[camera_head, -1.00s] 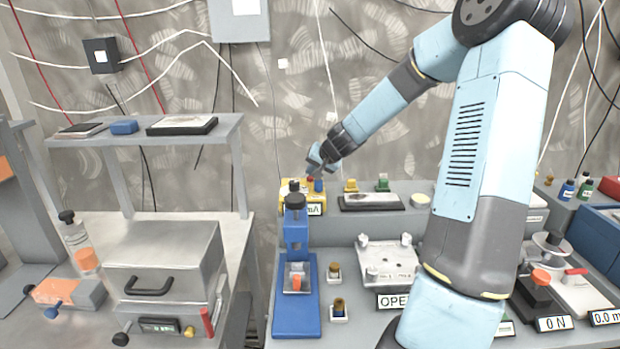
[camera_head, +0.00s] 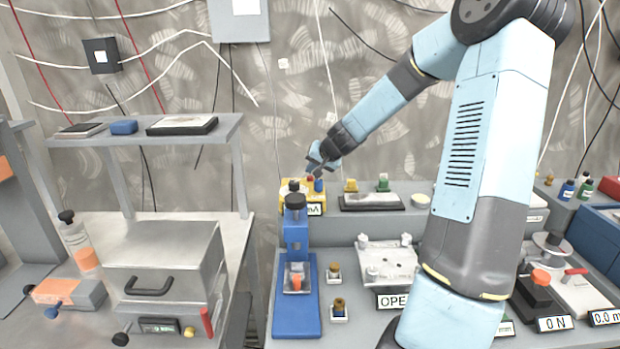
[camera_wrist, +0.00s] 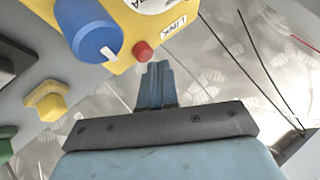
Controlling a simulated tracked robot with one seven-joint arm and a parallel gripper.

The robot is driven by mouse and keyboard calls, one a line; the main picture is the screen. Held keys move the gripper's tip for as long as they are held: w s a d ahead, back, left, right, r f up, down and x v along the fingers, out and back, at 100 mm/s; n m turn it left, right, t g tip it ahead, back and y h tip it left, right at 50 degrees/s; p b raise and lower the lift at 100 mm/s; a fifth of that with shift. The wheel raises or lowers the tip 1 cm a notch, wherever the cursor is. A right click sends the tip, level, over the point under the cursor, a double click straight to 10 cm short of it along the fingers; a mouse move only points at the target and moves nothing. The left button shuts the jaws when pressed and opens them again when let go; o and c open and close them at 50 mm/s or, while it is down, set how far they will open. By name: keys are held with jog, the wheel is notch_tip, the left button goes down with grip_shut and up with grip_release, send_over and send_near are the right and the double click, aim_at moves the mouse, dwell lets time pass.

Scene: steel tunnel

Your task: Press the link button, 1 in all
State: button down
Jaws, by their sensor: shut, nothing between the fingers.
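The link button (camera_wrist: 142,51) is a small red round button in the wrist view. It sits on a yellow box (camera_wrist: 140,20), beside the printed word LINK and a blue knob (camera_wrist: 95,38) with a white mark. My gripper (camera_wrist: 157,66) is shut and empty, its fingertips close to the red button and just to the right of it in the picture; I cannot tell whether they touch. In the head view my gripper (camera_head: 317,168) is just above the yellow box (camera_head: 316,197), where the red button (camera_head: 310,178) shows very small beside the blue knob (camera_head: 319,186).
A blue press-like device (camera_head: 296,270) stands in front of the yellow box on the grey bench. To the right are a yellow knob (camera_head: 351,186), a green knob (camera_head: 383,183) and a dark flat tray (camera_head: 370,202). The patterned wall behind carries cables.

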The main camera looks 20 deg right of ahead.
aim_at(312, 177)
jog(key=shift+r, duration=0.4)
jog(key=shift+r, duration=2.5)
jog(key=s+a+r+n+g+h, duration=0.1)
jog(key=s+a+r+n, duration=0.15)
jog(key=s+a, duration=0.45)
jog(key=s+a+r+n+g+h, duration=0.1)
jog(key=s+a+r+n, duration=0.2)
jog(key=s, duration=0.9)
jog(key=s+d+r, duration=0.1)
jog(key=s+r, duration=0.1)
jog(key=s, duration=0.9)
jog(key=s+d+r+g, duration=0.1)
jog(key=s+r, duration=0.1)
jog(key=s, duration=0.9)
jog(key=shift+s+d+h, duration=0.15)
jog(key=shift+d+h, duration=0.2)
jog(key=shift+h, duration=0.05)
